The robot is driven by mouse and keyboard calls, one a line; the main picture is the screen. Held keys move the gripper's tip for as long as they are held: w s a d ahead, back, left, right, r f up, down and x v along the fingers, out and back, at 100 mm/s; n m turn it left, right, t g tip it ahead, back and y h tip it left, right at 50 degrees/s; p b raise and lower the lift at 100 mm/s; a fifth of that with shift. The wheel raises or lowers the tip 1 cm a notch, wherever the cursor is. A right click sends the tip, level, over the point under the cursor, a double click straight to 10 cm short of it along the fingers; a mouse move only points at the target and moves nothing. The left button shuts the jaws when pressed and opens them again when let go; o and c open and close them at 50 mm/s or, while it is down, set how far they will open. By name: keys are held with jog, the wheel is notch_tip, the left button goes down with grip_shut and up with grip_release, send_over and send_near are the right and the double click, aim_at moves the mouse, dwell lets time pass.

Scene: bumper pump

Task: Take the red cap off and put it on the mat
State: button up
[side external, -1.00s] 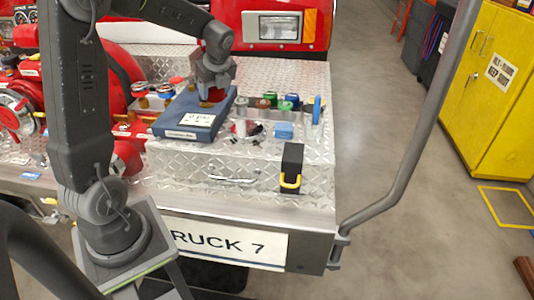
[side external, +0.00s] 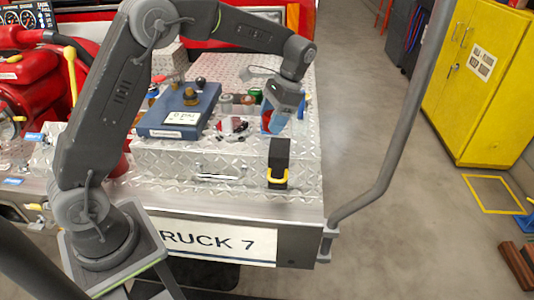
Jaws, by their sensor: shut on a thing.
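My gripper (side external: 273,117) points down over the right part of the silver tread-plate top. It is shut on the small red cap (side external: 266,116), which shows partly between its fingers. I cannot tell whether the cap touches the mat. The blue box with a white display (side external: 178,112) lies to the left, and its brass fitting (side external: 190,97) stands bare on top.
A red and black item (side external: 232,127) and a pale cylinder (side external: 227,103) stand left of the gripper. Green-topped fittings (side external: 255,95) are behind. A grey rail (side external: 395,130) rises at right.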

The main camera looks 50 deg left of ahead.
jog(key=w+a+f+m+t+y, duration=0.1)
jog(key=w+a+m+t, duration=0.3)
jog(key=a, duration=0.8)
jog(key=w+a+f+m+g+y, duration=0.1)
jog(key=w+a+m, duration=0.2)
jog(key=a+m, duration=0.6)
jog(key=w+a+f+m+t+y, duration=0.1)
jog(key=w+a+m+t, duration=0.15)
jog(key=a, duration=1.15)
jog(key=shift+m, duration=0.45)
jog(key=shift+w+d+f, duration=0.1)
jog(key=shift+w+f, duration=0.15)
jog(key=shift+f, duration=1.2)
jog(key=shift+w+f, duration=0.2)
jog(key=shift+f, duration=1.2)
jog(key=shift+f, duration=0.6)
jog(key=o, duration=1.2)
